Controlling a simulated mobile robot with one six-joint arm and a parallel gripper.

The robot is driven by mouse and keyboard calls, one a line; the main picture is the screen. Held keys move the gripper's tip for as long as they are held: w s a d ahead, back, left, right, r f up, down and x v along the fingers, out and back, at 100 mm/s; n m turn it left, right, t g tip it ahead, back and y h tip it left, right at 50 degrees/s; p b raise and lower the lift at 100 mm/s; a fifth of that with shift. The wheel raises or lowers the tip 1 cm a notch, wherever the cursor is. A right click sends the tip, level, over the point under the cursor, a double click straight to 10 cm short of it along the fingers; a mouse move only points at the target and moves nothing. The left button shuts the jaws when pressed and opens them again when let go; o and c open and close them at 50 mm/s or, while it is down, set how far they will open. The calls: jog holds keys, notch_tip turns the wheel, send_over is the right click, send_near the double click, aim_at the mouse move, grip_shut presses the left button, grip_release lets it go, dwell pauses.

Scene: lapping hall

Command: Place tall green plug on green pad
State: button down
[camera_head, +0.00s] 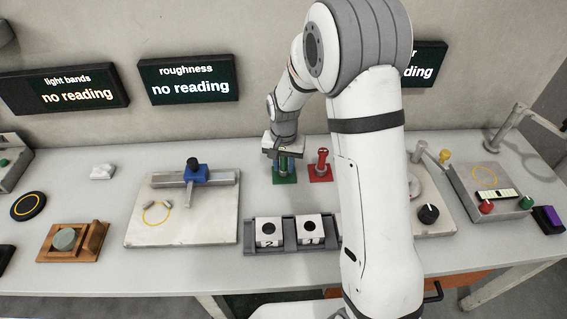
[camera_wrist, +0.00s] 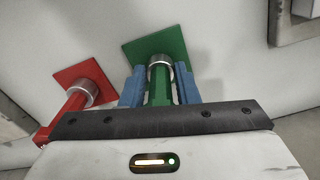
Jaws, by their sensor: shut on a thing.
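The tall green plug (camera_wrist: 158,88) stands between the blue fingers of my gripper (camera_wrist: 159,88) in the wrist view, and the fingers are shut on it. Its silver collar end is over the green pad (camera_wrist: 145,50). I cannot tell for certain whether the plug touches the pad. In the head view my gripper (camera_head: 283,157) is over the green pad (camera_head: 285,177), and the plug (camera_head: 283,168) shows partly below it.
A red plug (camera_head: 322,160) stands on a red pad (camera_head: 320,173) just right of the green pad. A grey rack (camera_head: 290,247) with white blocks numbered 2 and 1 is in front. A stone plate (camera_head: 200,225) with a blue clamp is left. My arm hides part of the bench.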

jog(key=shift+f, duration=0.15)
jog(key=c, duration=1.1)
grip_release()
